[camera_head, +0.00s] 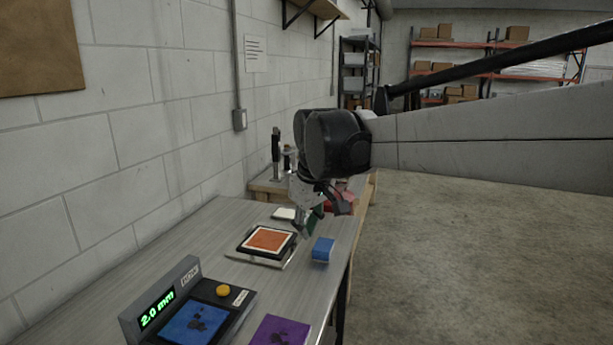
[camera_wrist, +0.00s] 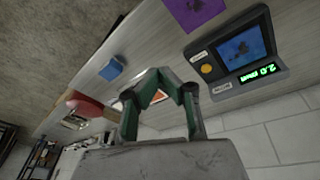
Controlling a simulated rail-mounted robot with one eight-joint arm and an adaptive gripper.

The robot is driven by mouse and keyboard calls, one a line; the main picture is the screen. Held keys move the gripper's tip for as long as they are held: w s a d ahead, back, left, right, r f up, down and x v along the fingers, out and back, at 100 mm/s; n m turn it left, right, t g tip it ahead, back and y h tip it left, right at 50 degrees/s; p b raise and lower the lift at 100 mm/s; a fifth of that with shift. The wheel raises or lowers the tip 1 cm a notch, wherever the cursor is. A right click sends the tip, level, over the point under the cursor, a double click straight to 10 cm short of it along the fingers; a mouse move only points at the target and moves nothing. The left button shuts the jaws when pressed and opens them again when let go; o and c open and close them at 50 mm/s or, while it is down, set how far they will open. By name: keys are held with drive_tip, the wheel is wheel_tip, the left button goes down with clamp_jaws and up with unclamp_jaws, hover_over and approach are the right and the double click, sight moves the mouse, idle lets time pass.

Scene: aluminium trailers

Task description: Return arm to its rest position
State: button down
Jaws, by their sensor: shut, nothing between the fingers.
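My gripper (camera_wrist: 155,75) shows in the wrist view with its green-edged fingers meeting at the tips, shut and empty. In the head view my gripper (camera_head: 306,229) hangs above the workbench (camera_head: 215,240), its fingers partly hidden by the wrist. The grey arm reaches in from the right, with a black joint housing above the gripper. The blue block (camera_head: 323,249) lies on the bench just below and to the right of the gripper, apart from it. It also shows in the wrist view (camera_wrist: 112,69).
A tray with an orange pad (camera_head: 268,240) sits left of the gripper. A device with a "2.0 mm" display (camera_head: 158,309) and a purple sheet (camera_head: 280,331) are at the near end. A red object (camera_head: 345,197) is behind the gripper. The wall bounds the left; floor is clear right.

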drive_tip(key=s+d+f+m+t, duration=0.15)
drive_tip(key=s+d+m, duration=0.25)
drive_tip(key=s+d, duration=0.8)
drive_tip(key=s+d+f+m+t, duration=0.1)
drive_tip(key=s+d+f+m, duration=0.1)
drive_tip(key=s+d+f, duration=0.2)
drive_tip(key=s+d+f+m+t+h+b, duration=0.1)
drive_tip(key=s+d+f, duration=0.3)
drive_tip(key=s, duration=0.5)
drive_tip(key=shift+s+f+m+t+b, duration=0.3)
drive_tip(key=shift+m+t, duration=0.15)
drive_tip(key=shift+m, duration=0.15)
idle(0.6)
